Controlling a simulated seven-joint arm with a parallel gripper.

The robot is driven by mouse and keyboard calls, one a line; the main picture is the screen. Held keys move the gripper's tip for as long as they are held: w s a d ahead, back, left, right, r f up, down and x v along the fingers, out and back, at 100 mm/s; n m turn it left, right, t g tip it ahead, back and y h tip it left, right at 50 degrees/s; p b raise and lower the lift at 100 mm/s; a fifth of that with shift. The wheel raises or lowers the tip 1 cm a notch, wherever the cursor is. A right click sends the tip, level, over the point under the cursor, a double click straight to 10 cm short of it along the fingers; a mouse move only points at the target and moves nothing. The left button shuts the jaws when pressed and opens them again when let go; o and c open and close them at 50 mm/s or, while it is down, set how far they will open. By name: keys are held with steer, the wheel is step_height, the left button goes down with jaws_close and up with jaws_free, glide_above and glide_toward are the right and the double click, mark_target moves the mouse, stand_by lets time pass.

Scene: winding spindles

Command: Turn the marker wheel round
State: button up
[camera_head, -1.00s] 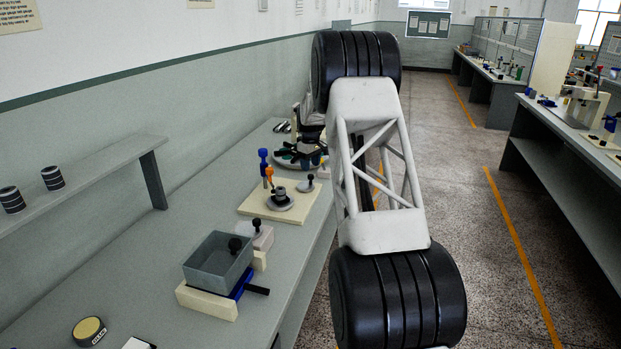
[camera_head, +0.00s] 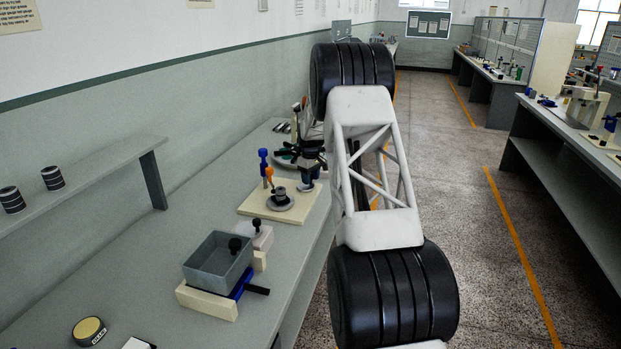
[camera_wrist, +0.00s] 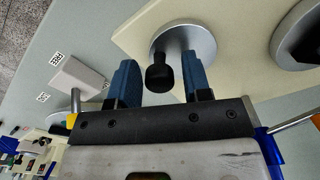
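A small grey disc with an upright black knob stands on a cream board. I take it as the marker wheel, though no label confirms this. In the wrist view, the disc (camera_wrist: 198,38) and its knob (camera_wrist: 159,76) lie at the top middle. My gripper (camera_wrist: 158,64) is open, with one blue finger on each side of the knob. Gaps show on both sides, and contact cannot be seen. In the head view my gripper (camera_head: 312,166) is over the disc at the board's far right, partly hiding it.
A larger grey disc with a dark hub (camera_head: 281,200) sits on the cream board (camera_head: 250,206), beside blue (camera_head: 263,160) and orange (camera_head: 269,174) upright pieces. A grey open box (camera_head: 218,262) stands nearer.

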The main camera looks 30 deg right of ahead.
steer(key=c, duration=0.7)
steer(key=shift+m, duration=0.3)
steer(key=shift+s+m, duration=0.3)
steer(key=shift+m, duration=0.9)
steer(key=m, duration=0.2)
steer(key=s+m, duration=0.1)
steer(key=m, duration=0.1)
steer(key=shift+a, duration=0.15)
steer(key=m, duration=0.4)
steer(key=shift+s+a, duration=0.2)
steer(key=shift+a, duration=0.05)
steer(key=shift+s+a+m, duration=0.1)
steer(key=shift+a+m, duration=0.05)
steer(key=shift+m, duration=0.65)
steer(key=shift+s+a+m, duration=0.1)
steer(key=shift+m, duration=0.7)
